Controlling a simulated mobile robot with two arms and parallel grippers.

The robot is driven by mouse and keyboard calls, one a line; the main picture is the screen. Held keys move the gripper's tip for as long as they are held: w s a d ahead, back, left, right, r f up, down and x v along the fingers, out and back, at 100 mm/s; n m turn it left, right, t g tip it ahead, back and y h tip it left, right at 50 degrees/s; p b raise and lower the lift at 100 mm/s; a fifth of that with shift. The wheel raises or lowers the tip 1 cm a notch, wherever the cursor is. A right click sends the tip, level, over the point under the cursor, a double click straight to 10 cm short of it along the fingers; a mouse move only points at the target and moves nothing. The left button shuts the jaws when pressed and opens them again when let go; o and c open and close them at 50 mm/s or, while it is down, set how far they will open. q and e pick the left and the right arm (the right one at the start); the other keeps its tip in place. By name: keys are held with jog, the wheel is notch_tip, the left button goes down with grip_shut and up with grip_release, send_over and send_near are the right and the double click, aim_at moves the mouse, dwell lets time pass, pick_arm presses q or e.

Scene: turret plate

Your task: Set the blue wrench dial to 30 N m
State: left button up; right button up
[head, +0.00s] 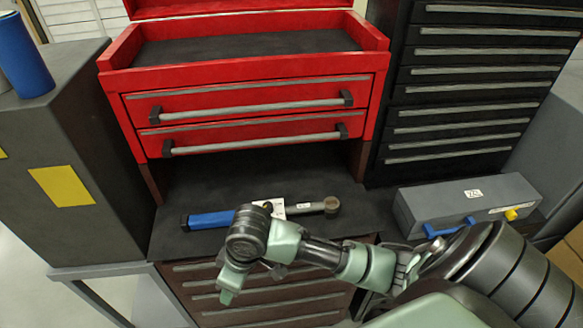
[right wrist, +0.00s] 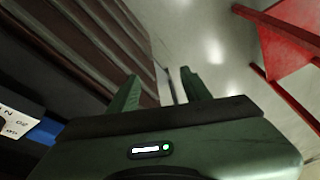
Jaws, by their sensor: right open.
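The wrench lies flat on the dark worktop, its blue handle (head: 212,219) to the left and its grey round head (head: 332,205) to the right. A white tag (head: 272,206) lies by its middle, partly behind my right wrist. I cannot make out the dial or its setting. In the right wrist view, part of the blue handle (right wrist: 45,130) and a white label (right wrist: 14,118) with partly cut-off characters show at the left edge. My right gripper (right wrist: 160,88) is open and empty, pointing down in front of the worktop edge (head: 226,297), apart from the wrench. My left gripper is out of view.
A red chest (head: 240,97) with two drawers stands behind the worktop. A grey case (head: 455,203) with a blue handle sits at the right. Brown drawers (head: 195,283) are below the worktop edge. A grey cabinet (head: 100,130) stands at the left.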

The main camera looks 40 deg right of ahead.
jog(key=s+d+f+m+t+h, duration=0.15)
jog(key=s+d+m, duration=0.3)
jog(key=s, duration=0.75)
notch_tip(320, 180, down, 9)
jog(key=d+b, duration=0.1)
jog(key=d, duration=0.1)
jog(key=shift+s+r+h, duration=0.15)
jog(key=shift+s+h, duration=0.2)
jog(key=shift+d+g, duration=0.1)
jog(key=shift+g, duration=0.15)
jog(key=s+f+g+b, duration=0.1)
jog(key=s+f+b, duration=0.2)
jog(key=f, duration=1.1)
jog(key=s+f+b, duration=0.2)
jog(key=f, duration=1.1)
jog(key=s+d+f+g+b, duration=0.1)
jog(key=s+d+f+b, duration=0.2)
jog(key=s+f, duration=1.2)
jog(key=shift+d, duration=0.15)
